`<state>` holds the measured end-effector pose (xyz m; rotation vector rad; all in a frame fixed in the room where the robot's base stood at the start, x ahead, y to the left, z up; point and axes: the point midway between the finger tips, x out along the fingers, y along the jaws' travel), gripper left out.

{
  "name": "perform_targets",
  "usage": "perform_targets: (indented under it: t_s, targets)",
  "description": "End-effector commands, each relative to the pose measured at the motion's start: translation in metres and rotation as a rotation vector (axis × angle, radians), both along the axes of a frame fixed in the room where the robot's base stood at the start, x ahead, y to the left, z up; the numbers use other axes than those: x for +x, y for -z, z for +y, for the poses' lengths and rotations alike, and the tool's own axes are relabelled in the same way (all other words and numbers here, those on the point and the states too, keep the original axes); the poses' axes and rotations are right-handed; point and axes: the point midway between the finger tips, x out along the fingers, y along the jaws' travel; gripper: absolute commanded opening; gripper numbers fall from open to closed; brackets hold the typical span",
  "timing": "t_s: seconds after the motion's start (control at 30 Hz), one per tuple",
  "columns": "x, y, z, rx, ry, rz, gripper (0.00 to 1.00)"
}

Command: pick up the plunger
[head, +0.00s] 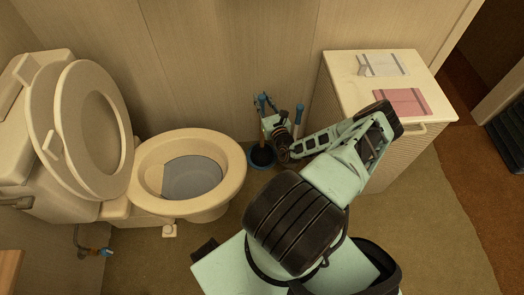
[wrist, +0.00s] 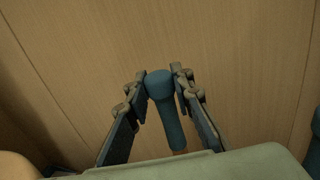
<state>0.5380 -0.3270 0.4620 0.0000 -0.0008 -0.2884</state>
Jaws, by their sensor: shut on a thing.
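The plunger has a blue grip (head: 262,104) on top of a wooden stick, and its dark cup (head: 262,156) is low down between the toilet and the cabinet. In the wrist view its blue grip (wrist: 163,98) stands between my two fingers, with a bit of wooden stick below. My gripper (wrist: 161,84) is shut on the plunger near the top of the grip. In the head view my gripper (head: 267,110) is small and partly hides the stick. I cannot tell whether the cup is clear of the floor.
A second blue-handled tool (head: 299,113) stands just right of the plunger. The toilet bowl (head: 190,200) is to the left with its lid raised. A cabinet (head: 350,125) with towels (head: 402,102) on top is to the right. The wall (head: 215,65) is close behind.

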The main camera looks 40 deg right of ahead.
Motion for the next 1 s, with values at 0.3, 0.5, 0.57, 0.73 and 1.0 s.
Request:
perform_targets:
  t_s: [0.3,0.5,0.57,0.73,1.0]
  targets:
    - [0.0,0.0,0.0,-0.001,0.0,0.0,0.0]
    - [0.001,-0.002,0.0,-0.003,0.0,-0.003,0.0]
    - [0.001,-0.002,-0.001,-0.003,0.0,-0.003,0.0]
    - [0.001,-0.003,-0.001,-0.003,0.0,-0.003,0.0]
    - [0.001,-0.019,-0.006,-0.003,-0.004,-0.004,0.0]
